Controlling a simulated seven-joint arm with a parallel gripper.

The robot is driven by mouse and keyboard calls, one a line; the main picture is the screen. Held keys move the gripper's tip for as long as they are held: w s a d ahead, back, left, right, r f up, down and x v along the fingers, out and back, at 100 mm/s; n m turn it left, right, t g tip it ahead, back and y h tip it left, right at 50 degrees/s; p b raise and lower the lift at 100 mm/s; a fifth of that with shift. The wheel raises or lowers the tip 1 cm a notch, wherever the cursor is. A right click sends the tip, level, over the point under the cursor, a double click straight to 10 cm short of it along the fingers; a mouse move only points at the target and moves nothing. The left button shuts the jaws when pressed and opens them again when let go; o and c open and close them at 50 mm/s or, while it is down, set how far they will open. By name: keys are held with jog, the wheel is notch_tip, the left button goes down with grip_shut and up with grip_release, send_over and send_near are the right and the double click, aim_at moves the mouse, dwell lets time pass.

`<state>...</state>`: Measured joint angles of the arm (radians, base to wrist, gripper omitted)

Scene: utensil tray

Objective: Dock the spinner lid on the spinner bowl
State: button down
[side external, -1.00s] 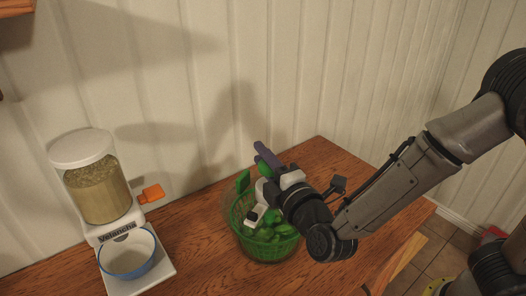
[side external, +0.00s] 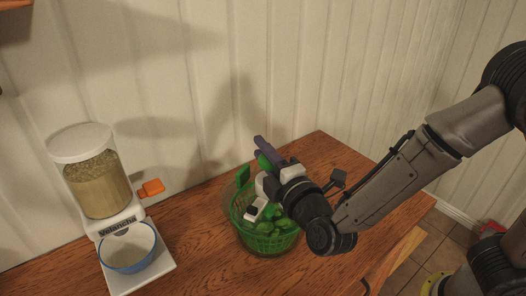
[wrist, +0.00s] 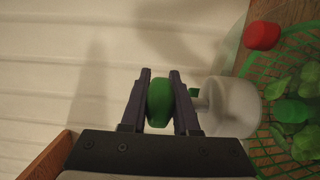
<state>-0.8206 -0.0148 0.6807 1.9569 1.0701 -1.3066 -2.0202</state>
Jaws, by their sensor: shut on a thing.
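The spinner bowl (side external: 268,243) is a green slatted basket with green leaves inside, standing on the wooden counter below my gripper. In the wrist view its slatted wall (wrist: 277,72) shows at the right. My gripper (wrist: 160,78) is shut on a green knob (wrist: 160,102), its dark fingers on either side. The knob joins a whitish round hub (wrist: 235,107), which seems part of the spinner lid. A faint see-through part and a red piece (wrist: 262,36) show beside the hub. The lid's rim is hard to make out, so I cannot tell its tilt or whether it touches the bowl.
A dispenser (side external: 97,185) with grain and an orange handle (side external: 152,187) stands at the left, with a blue-rimmed white bowl (side external: 128,250) at its foot. The panelled wall is close behind. The counter (side external: 200,240) is clear between dispenser and basket.

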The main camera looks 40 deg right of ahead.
jog(key=shift+f, duration=0.5)
dwell(0.4)
jog(key=c, duration=0.9)
grip_release()
jog(key=shift+c, duration=0.2)
